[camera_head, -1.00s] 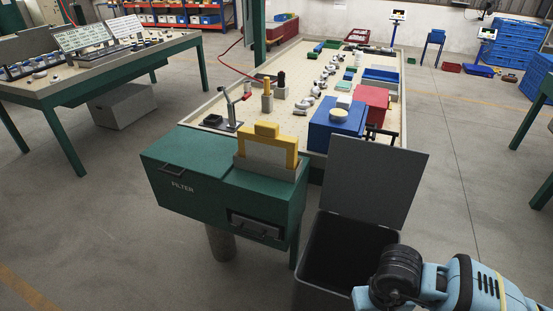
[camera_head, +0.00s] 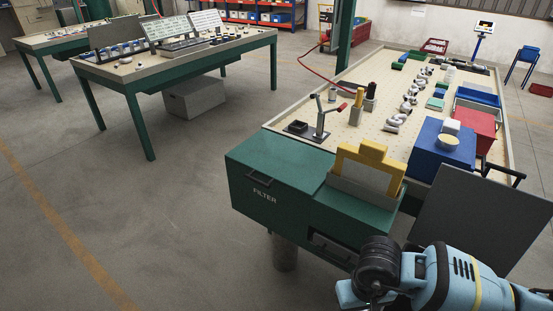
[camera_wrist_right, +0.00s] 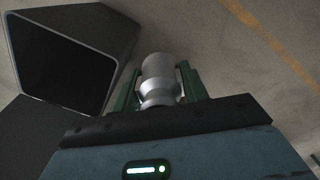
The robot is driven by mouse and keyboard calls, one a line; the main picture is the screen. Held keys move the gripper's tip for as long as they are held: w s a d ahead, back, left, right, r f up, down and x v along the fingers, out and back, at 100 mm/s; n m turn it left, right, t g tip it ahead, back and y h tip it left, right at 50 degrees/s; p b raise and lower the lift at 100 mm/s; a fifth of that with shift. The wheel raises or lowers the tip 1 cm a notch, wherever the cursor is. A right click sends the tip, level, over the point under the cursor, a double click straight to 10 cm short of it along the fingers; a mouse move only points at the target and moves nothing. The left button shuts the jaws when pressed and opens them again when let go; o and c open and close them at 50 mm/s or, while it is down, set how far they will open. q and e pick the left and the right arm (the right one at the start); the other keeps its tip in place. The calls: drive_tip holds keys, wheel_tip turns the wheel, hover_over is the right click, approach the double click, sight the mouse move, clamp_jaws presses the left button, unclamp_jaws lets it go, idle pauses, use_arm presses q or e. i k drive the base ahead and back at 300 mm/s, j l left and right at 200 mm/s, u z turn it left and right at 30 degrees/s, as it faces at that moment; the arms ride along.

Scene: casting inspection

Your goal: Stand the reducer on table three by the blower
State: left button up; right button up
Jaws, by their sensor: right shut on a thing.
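The reducer, a silver-grey stepped round piece (camera_wrist_right: 158,92), is between the green fingers of my right gripper (camera_wrist_right: 158,72) in the right wrist view. The gripper is shut on it, and the fingers cover its sides. In the head view my right arm is at the lower right; its fingers and the reducer do not show there. My left gripper is in neither view. I cannot tell which table is table three, and I cannot pick out the blower.
A green filter box (camera_head: 262,190) stands at the near end of a long parts table (camera_head: 375,85). A dark lid (camera_head: 480,220) stands right of it; an open bin (camera_wrist_right: 62,60) shows in the wrist view. Another table (camera_head: 165,68) is at left, with clear floor before it.

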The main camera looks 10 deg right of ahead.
sight(313, 118)
drive_tip(key=i+j+u, duration=0.55)
drive_tip(key=u, duration=0.2)
drive_tip(key=i+j+u, duration=0.15)
drive_tip(key=i+u, duration=0.15)
drive_tip(key=i, duration=0.2)
drive_tip(key=i+u, duration=0.25)
drive_tip(key=i, duration=0.25)
drive_tip(key=i+z, duration=0.15)
drive_tip(key=i, duration=0.4)
drive_tip(key=i+j+z, duration=0.1)
drive_tip(key=i, duration=0.5)
drive_tip(key=i+z, duration=0.75)
drive_tip(key=z, duration=0.2)
drive_tip(key=i+l+z, duration=0.1)
drive_tip(key=i+z, duration=1.15)
drive_tip(key=i+j+z, duration=0.2)
drive_tip(key=i+z, duration=0.15)
drive_tip(key=i, duration=0.2)
drive_tip(key=i+z, duration=0.3)
drive_tip(key=z, duration=0.15)
drive_tip(key=i+j+z, duration=0.2)
drive_tip(key=z, duration=0.3)
drive_tip(key=i+j+z, duration=0.25)
drive_tip(key=z, duration=0.2)
drive_tip(key=i+j+z, duration=0.2)
drive_tip(key=z, duration=0.3)
drive_tip(key=j, duration=0.1)
